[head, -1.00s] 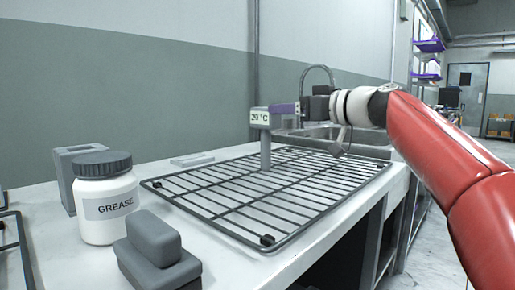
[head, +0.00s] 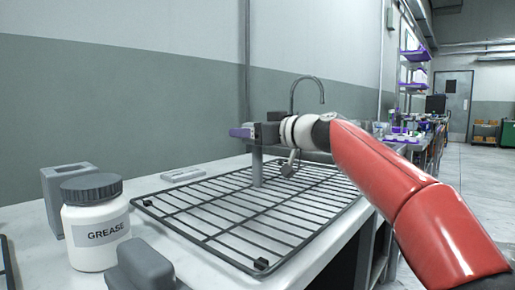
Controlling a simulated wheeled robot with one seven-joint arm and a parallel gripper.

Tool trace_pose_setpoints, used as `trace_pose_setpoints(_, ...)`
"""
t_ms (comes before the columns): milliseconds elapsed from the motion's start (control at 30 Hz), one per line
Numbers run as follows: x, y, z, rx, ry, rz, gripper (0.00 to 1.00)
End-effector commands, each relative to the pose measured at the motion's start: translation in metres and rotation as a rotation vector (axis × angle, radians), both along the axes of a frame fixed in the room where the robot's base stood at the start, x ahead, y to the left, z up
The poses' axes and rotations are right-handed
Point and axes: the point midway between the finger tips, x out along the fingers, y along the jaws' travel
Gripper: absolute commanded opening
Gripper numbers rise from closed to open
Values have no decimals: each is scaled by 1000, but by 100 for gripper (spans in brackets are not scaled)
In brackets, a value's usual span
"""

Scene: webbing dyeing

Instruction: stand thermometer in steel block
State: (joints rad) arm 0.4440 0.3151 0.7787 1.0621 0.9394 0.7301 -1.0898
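My gripper (head: 262,133) is above the wire rack, at the end of my red and white arm. It appears shut on the grey thermometer (head: 257,168), whose stem hangs upright below it. The thermometer's display is turned out of sight, and a purple fingertip shows at the left. The stem's lower end is seen against the rack; I cannot tell whether it touches. A grey block (head: 54,208) with an opening in its top, likely the steel block, stands behind the grease jar at the left, well away from the gripper. The jar hides part of it.
The white grease jar (head: 96,238) with a dark lid stands in front of the block. A dark grey stepped object (head: 145,262) is at the front. The wire rack (head: 215,222) covers the middle of the white counter. A small flat grey piece (head: 183,174) lies behind the rack.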

Motion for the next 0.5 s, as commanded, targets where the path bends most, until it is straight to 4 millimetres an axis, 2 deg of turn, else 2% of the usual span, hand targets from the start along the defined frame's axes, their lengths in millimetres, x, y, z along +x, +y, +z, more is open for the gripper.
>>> trace_pose_setpoints(100, 0, 0, 0, 0, 0, 0, 67)
trace_pose_setpoints(500, 0, 0, 0, 0, 0, 0, 15)
